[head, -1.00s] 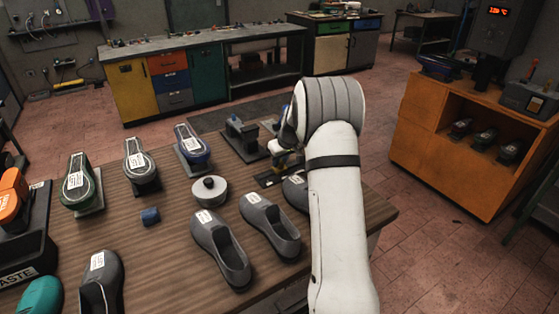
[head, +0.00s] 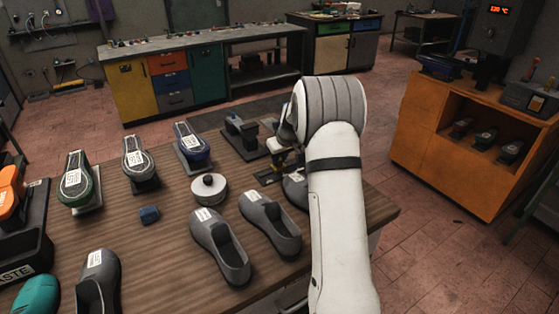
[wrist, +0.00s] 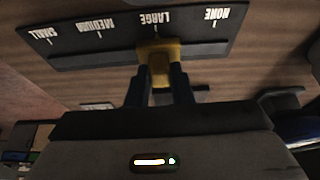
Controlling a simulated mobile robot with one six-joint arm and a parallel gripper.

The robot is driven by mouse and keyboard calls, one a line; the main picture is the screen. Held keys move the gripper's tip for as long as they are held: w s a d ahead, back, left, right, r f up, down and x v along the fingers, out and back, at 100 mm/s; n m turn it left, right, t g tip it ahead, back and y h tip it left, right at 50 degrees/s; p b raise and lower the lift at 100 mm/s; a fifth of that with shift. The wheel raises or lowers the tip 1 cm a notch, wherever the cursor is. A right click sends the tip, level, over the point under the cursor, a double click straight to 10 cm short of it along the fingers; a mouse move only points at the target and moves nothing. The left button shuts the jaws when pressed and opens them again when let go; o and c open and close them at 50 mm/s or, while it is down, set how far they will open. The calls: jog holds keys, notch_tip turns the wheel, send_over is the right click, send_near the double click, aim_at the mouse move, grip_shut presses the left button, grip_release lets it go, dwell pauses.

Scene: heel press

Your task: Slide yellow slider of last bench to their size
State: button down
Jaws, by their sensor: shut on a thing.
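The yellow slider (wrist: 160,62) sits on a dark scale plate (wrist: 85,42) marked SMALL, MEDIUM, LARGE and NONE. In the wrist view it lies in line with the LARGE mark. My gripper (wrist: 161,85) is shut on the slider, with one dark finger on each side of it. In the head view my gripper (head: 284,160) is at the far right part of the wooden bench (head: 150,250), mostly hidden behind my white arm. The plate (head: 268,177) shows only partly there.
Grey shoes (head: 220,248) and (head: 270,224) stand on the bench near my arm. An orange cabinet (head: 437,136) stands right, across open floor.

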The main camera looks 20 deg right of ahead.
jog(key=c, duration=1.3)
grip_release()
jog(key=shift+b+v, duration=0.55)
jog(key=shift+v, duration=3.35)
jog(key=shift+d, duration=0.1)
